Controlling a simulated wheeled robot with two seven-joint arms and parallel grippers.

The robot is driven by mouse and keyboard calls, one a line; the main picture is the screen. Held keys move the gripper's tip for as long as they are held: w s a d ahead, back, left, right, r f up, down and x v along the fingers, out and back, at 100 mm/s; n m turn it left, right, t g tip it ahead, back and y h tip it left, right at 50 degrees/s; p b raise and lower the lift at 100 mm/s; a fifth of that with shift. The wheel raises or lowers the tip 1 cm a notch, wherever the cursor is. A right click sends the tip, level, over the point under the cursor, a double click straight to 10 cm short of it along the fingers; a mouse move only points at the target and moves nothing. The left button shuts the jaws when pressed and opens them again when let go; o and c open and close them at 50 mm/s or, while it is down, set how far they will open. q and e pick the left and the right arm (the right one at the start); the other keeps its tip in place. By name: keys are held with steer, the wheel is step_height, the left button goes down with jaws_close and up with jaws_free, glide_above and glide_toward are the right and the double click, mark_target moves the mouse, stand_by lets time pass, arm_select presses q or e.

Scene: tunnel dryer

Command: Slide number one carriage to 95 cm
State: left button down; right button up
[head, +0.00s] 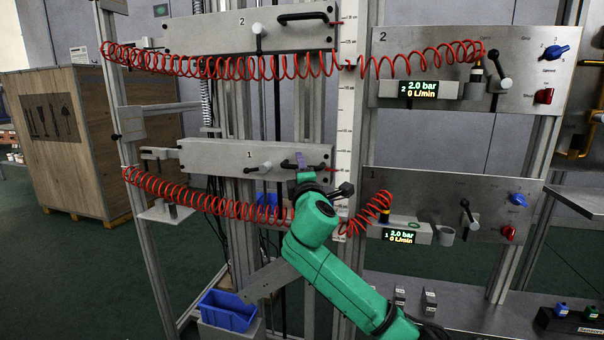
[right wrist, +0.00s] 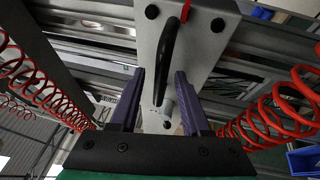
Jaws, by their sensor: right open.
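The number one carriage (head: 215,158) is a grey plate marked 1 on the lower level of the frame. My right gripper (head: 300,160) is at the handle, partly hidden by my green arm. In the right wrist view its purple fingers are open, one on each side of the black handle (right wrist: 172,55); how deep the handle sits between them is unclear.
The number two carriage (head: 245,34) is above. Red coiled hoses (head: 230,66) cross the frame, and a lower one (head: 205,202) hangs close to my right arm. Panels with lit displays (head: 401,236) stand at right. A blue bin (head: 227,311) and a wooden crate (head: 75,140) are at left.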

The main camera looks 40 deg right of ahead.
arm_select(q)
steer(key=shift+w+d+r+b, duration=0.15)
steer(key=shift+r+b, duration=0.1)
steer(key=shift+r, duration=0.35)
steer(key=shift+w+d+r+b, duration=0.1)
steer(key=shift+w+r+b, duration=0.1)
steer(key=shift+r, duration=0.35)
arm_select(e)
steer(key=v, duration=1.4)
steer(key=shift+s+a, duration=0.15)
steer(key=shift+s, duration=0.05)
arm_select(q)
steer(key=shift+s, duration=0.1)
